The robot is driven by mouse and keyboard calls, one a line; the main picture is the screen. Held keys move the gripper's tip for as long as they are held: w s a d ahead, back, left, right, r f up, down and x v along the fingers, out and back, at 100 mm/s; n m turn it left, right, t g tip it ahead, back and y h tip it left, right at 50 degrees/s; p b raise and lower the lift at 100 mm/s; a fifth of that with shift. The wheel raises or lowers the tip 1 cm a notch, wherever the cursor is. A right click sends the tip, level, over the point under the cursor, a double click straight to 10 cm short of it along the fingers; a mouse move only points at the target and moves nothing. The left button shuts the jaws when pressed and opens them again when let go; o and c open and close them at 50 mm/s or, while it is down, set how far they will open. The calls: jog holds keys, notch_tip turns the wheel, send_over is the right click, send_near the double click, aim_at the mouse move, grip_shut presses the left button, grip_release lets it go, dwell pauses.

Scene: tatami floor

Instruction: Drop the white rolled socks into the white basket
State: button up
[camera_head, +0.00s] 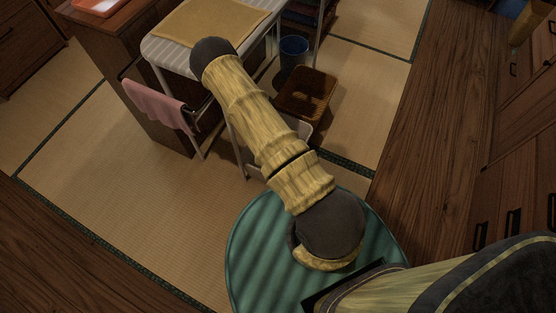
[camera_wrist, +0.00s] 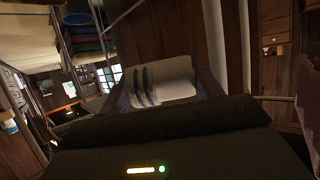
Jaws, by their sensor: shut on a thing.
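The white rolled socks (camera_wrist: 165,82), with dark stripes at one end, are in the wrist view. My gripper (camera_wrist: 160,92) is shut on them, with a finger on either side. In the head view my arm reaches up and left over the floor, and the gripper and socks cannot be made out there. A pale object (camera_head: 304,130) shows partly behind my arm, beside the brown box-like thing; I cannot tell whether it is the white basket. No white basket is clearly seen in either view.
A rack-like table (camera_head: 160,48) with a yellow cloth (camera_head: 208,27) stands under my arm's far end. A pink towel (camera_head: 157,104) hangs at its side. A blue bin (camera_head: 293,47) and a brown box-like thing (camera_head: 307,95) stand right of it. Open tatami (camera_head: 120,190) lies lower left.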

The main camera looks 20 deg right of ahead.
jog(key=w+d+f+b, duration=0.2)
jog(key=d+f+b, duration=0.3)
jog(key=f+b, duration=0.4)
jog(key=w+d+f+n+y+b, duration=0.1)
jog(key=d+f+b, duration=0.3)
jog(key=f+b, duration=0.6)
jog(key=w+d+f+b, duration=0.3)
jog(key=d+f+b, duration=0.2)
jog(key=f+b, duration=0.4)
jog(key=b, duration=0.5)
jog(key=shift+w+d+f+n+y, duration=0.15)
jog(key=shift+w+d+n+y, duration=0.15)
jog(key=shift+w+y, duration=0.1)
jog(key=shift+s, duration=0.1)
notch_tip(320, 180, down, 6)
jog(key=b, duration=0.5)
jog(key=o, duration=1)
jog(key=shift+o, duration=0.2)
